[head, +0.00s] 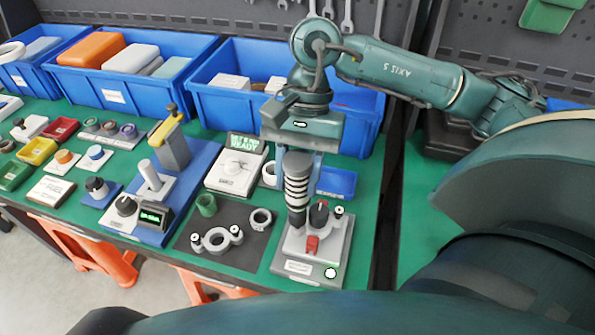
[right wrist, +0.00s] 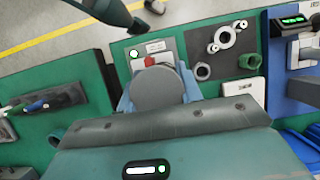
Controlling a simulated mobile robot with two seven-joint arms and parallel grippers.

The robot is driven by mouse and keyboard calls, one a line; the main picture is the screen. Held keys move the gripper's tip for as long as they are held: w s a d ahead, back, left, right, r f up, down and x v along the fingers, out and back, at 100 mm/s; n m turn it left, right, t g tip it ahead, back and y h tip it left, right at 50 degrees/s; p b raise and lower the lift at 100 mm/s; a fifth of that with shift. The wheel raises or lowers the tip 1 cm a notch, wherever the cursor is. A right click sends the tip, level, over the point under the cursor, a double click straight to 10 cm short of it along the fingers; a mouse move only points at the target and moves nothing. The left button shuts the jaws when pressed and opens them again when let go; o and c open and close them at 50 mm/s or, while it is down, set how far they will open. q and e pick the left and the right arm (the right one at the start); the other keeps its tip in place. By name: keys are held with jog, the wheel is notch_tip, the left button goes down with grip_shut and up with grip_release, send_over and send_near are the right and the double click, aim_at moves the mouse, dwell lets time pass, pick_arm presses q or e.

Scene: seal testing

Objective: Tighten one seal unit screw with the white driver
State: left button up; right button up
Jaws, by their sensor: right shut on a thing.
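My right gripper (head: 299,172) is shut on a dark grey driver with pale rings (head: 297,185), held upright. Its round grey end fills the middle of the right wrist view (right wrist: 157,90), between the blue fingers. The driver's lower end is at the left side of the seal unit (head: 306,271), a pale block on the table's front edge. The unit carries a black knob, a red part (head: 312,243) and white round spots. Whether the driver tip touches a screw cannot be told. My left gripper does not show.
A display box (head: 234,171) stands behind the mat. Blue bins (head: 203,98) line the back. Green table right of the unit is mostly clear.

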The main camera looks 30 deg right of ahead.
jog(key=shift+f+b, duration=0.35)
jog(key=shift+b, duration=0.4)
dwell(0.8)
dwell(0.4)
jog(key=shift+f+b, duration=0.5)
jog(key=shift+b, duration=1.05)
dwell(2.4)
dwell(0.4)
jog(key=shift+r, duration=0.1)
jog(key=shift+r, duration=0.15)
